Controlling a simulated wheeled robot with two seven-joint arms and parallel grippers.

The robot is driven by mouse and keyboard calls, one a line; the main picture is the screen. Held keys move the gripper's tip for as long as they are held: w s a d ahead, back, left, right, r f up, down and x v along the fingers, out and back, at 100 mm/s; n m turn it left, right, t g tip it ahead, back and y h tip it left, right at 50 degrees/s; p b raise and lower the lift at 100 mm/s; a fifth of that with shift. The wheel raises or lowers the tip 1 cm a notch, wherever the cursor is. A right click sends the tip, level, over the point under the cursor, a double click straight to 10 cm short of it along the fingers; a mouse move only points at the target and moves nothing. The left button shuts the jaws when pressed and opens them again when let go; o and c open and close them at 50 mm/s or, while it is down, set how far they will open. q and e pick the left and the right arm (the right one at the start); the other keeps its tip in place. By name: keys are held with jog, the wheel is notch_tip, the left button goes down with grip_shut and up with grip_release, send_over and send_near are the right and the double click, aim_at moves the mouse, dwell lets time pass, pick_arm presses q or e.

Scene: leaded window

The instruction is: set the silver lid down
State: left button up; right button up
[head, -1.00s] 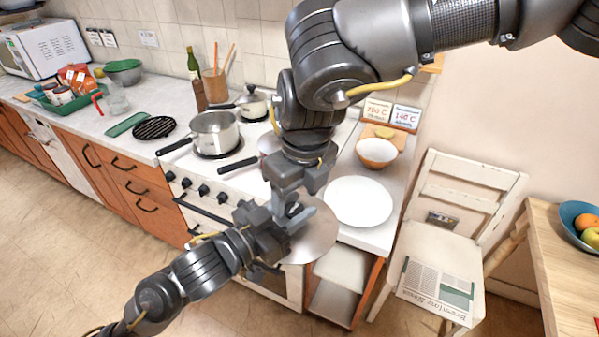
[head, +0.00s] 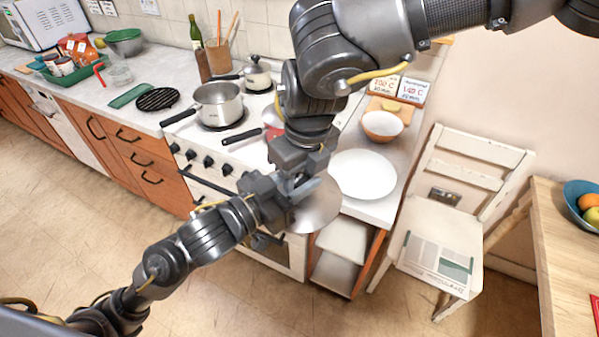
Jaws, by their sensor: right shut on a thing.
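The silver lid (head: 320,208) is a round, shiny disc. It is held in the air in front of the stove's right front corner, partly hidden behind my two grippers. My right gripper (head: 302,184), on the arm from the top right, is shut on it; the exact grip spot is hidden. My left gripper (head: 282,200), on the arm from the lower left, is right beside the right gripper at the lid's left edge. Its fingers are covered, so I cannot tell whether it is open or touching the lid.
The stove (head: 190,150) carries a steel pot (head: 217,103), a smaller lidded pot (head: 257,73) and a pan (head: 246,136) partly hidden by my arm. A white plate (head: 362,174) and a bowl (head: 382,125) occupy the right counter. A black trivet (head: 158,99) lies left of the stove.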

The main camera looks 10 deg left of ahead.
pick_arm(q)
jog(key=o, duration=1.2)
jog(key=shift+c, duration=0.2)
